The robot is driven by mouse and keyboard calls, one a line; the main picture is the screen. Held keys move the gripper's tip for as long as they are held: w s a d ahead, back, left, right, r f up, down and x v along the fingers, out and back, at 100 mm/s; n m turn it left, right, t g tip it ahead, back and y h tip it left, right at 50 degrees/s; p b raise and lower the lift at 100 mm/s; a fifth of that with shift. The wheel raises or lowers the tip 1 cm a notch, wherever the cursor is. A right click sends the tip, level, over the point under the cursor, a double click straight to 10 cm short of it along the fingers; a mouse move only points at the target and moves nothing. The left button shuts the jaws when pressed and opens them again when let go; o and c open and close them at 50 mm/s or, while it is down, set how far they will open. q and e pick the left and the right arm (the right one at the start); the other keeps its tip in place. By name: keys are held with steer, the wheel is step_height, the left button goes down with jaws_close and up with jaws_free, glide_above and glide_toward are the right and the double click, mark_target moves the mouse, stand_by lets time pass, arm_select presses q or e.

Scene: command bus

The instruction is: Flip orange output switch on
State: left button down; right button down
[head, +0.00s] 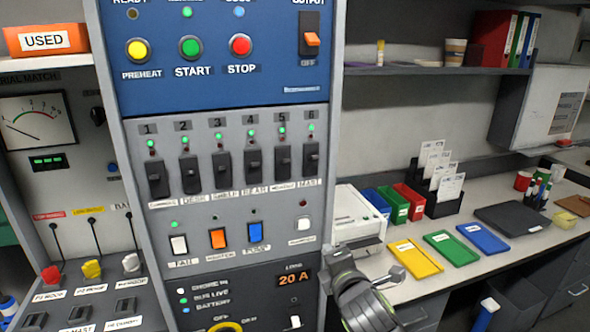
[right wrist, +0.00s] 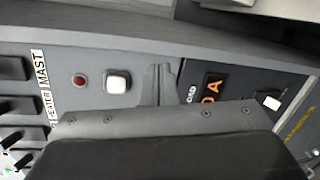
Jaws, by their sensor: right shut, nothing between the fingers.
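The orange output switch (head: 312,39) sits at the top right of the blue panel in the head view, under a partly cut-off OUTPUT label. Its orange lever points down, over the OFF mark. My right gripper (head: 338,268) is shut and empty, low at the panel's right edge, well below the output switch. In the right wrist view its grey fingertips (right wrist: 164,84) are close together, in front of the panel between a white button (right wrist: 118,82) and the orange amp display (right wrist: 211,90). The output switch is outside the right wrist view. My left gripper is not in view.
Below the blue panel is a row of black breaker switches (head: 252,165). Lower are white, blue and another orange rocker (head: 218,238). At right, a counter (head: 420,285) holds coloured trays and boxes. A shelf (head: 440,71) with binders runs right of the upper panel.

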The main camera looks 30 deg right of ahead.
step_height(320, 180, up, 18)
steer(key=w+a+n+t+h, duration=0.1)
steer(key=a+n+t, duration=0.1)
steer(key=n+t, duration=0.9)
steer(key=n, duration=0.5)
glide_toward(315, 64)
steer(key=s+a, duration=0.2)
steer(key=s, duration=0.1)
steer(key=shift+s+r, duration=0.2)
steer(key=shift+r, duration=0.05)
steer(key=p+x, duration=0.3)
steer(key=x, duration=0.7)
steer(key=shift+w+f+p, duration=0.1)
steer(key=shift+p, duration=0.25)
steer(key=shift+w, duration=0.2)
